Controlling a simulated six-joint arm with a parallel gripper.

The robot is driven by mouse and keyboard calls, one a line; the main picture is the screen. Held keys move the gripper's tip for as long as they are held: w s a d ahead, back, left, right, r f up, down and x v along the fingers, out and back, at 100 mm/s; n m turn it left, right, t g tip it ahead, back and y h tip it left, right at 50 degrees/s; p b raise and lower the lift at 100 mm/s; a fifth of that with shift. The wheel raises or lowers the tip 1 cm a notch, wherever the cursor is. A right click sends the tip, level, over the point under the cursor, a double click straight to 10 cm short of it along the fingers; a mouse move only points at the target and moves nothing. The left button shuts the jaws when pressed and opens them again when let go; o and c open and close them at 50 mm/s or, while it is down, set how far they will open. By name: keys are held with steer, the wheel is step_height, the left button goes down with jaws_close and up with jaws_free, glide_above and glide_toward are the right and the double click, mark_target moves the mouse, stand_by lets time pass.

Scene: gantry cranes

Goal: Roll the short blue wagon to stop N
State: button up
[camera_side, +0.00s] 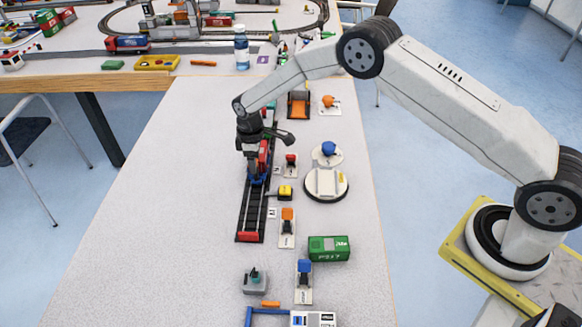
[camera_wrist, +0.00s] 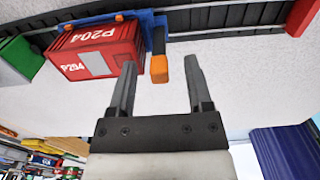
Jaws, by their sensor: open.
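The blue wagon (camera_side: 258,181) sits on the dark track (camera_side: 251,215), mostly hidden by my gripper in the side view. The wrist view shows its blue edge (camera_wrist: 158,30) and a peg with an orange end (camera_wrist: 159,68) sticking out towards my gripper. A red container (camera_wrist: 95,50) marked P204 rides on the wagon. My gripper (camera_wrist: 161,68) is open, with the orange peg end between its fingertips and a gap on both sides. In the side view my gripper (camera_side: 251,178) is down beside the track. Small white cards (camera_side: 272,212) stand along the track; their letters are too small to read.
A red block (camera_side: 249,237) closes the track's near end. Right of the track are a yellow-topped device (camera_side: 285,192), a round white turntable (camera_side: 326,184) and a green container (camera_side: 329,248). A green box (camera_wrist: 18,60) is left of the wagon in the wrist view. The table left of the track is clear.

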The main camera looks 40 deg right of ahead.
steer(key=shift+r, duration=3.3)
steer(key=shift+r, duration=0.1)
steer(key=shift+s+d+r, duration=0.25)
steer(key=shift+s+r, duration=0.05)
steer(key=shift+r, duration=0.05)
steer(key=s+d+r+m+t, duration=0.1)
steer(key=s+d+r+m, duration=0.2)
steer(key=s, duration=0.6)
steer(key=s+d+r+m, duration=0.2)
steer(key=s+d+m, duration=0.1)
steer(key=s, duration=0.6)
steer(key=s+d+r+m+t, duration=0.1)
steer(key=s+d+r+m, duration=0.2)
steer(key=s, duration=0.6)
steer(key=shift+s+r+t, duration=0.3)
steer(key=shift+s+r, duration=0.05)
steer(key=shift+s, duration=0.05)
